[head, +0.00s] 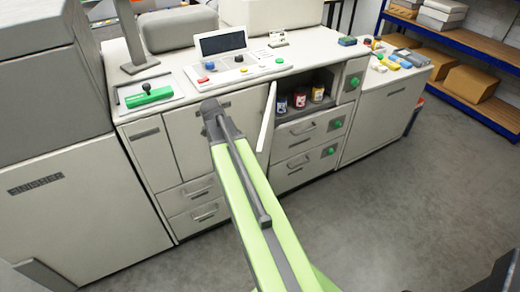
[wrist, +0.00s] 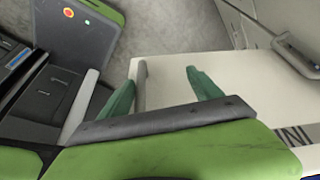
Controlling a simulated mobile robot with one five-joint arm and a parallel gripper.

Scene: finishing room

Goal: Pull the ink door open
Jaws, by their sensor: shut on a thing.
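The ink door (head: 267,118) is a white panel on the front of the long cabinet. It stands partly open, seen nearly edge-on in the head view. Behind it is an open compartment (head: 322,76) with ink cans (head: 299,98) inside. In the wrist view the door's white face (wrist: 245,85) fills the middle, with part of its dark lettering at the right. In the head view my arm hides the gripper's fingers.
Drawers (head: 302,163) with handles and green knobs lie below the compartment. A control panel (head: 238,67) with coloured buttons is on the countertop above. A side cabinet (head: 384,112) stands to the right. The grey floor (head: 390,210) in front is clear.

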